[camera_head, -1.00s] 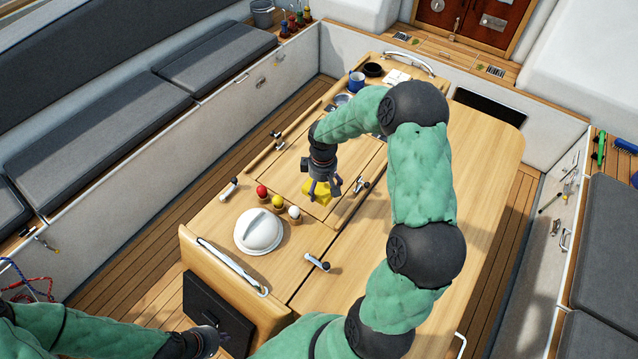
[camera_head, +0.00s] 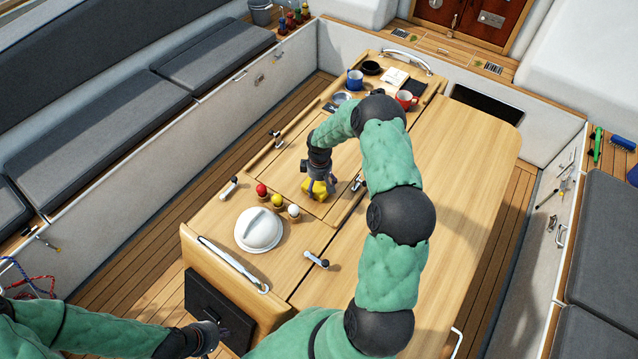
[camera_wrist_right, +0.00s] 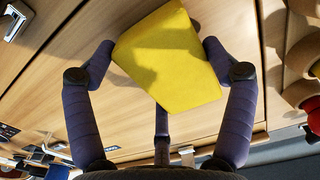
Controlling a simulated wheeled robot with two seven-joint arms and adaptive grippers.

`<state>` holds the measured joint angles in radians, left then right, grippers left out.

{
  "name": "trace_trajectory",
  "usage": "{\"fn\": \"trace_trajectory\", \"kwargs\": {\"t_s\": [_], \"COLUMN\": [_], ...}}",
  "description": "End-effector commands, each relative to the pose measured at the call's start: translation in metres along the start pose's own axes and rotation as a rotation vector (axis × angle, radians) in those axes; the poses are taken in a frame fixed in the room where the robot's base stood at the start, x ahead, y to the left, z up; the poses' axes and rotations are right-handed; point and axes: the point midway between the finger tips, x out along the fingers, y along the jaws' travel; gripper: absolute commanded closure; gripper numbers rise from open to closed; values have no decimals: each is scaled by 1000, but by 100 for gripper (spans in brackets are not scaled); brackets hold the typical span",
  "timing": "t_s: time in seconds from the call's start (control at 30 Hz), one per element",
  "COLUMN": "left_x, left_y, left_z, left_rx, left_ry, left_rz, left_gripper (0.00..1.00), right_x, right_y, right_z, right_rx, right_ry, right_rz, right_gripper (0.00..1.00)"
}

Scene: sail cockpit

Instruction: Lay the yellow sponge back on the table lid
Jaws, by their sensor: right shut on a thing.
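The yellow sponge (camera_head: 315,189) is at the wooden table lid (camera_head: 290,178), and my right gripper (camera_head: 318,182) is over it from above. In the right wrist view the yellow sponge (camera_wrist_right: 170,55) sits tilted between the fingers of my right gripper (camera_wrist_right: 160,65), which are shut on it. I cannot tell whether the sponge touches the lid. My left gripper (camera_head: 212,333) is at the bottom left, in front of the table's near end; its fingers are too small and dark to read.
A white dome (camera_head: 259,229) and small egg-like pieces in cups (camera_head: 277,202) stand just in front of the lid. A blue mug (camera_head: 355,81) and a red mug (camera_head: 406,99) stand at the far end. The table's right half (camera_head: 450,170) is clear.

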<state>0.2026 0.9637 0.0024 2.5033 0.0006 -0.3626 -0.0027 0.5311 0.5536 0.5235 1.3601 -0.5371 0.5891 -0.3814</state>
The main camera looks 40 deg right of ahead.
Motion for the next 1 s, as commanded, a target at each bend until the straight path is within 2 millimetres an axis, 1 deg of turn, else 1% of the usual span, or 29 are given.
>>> {"fn": "trace_trajectory", "kwargs": {"t_s": [0.23, 0.4, 0.43, 0.47, 0.87, 0.97, 1.0], "left_x": [0, 5, 4, 3, 2, -2, 0], "left_y": [0, -2, -1, -1, -1, 1, 0], "left_z": [0, 0, 0, 0, 0, 0, 0], "left_rx": [0, 0, 0, 0, 0, 0, 0], "left_ry": [0, 0, 0, 0, 0, 0, 0], "left_rz": [0, 0, 0, 0, 0, 0, 0], "left_gripper": [100, 100, 100, 100, 100, 100, 100], "right_x": [1, 6, 5, 4, 3, -1, -6], "right_y": [0, 0, 0, 0, 0, 0, 1], "right_z": [0, 0, 0, 0, 0, 0, -1], "right_rx": [1, 0, 0, 0, 0, 0, 1], "right_ry": [0, 0, 0, 0, 0, -1, 2], "right_rz": [0, 0, 0, 0, 0, 0, 2], "right_gripper": [39, 39, 8, 0, 0, 0, 0]}}
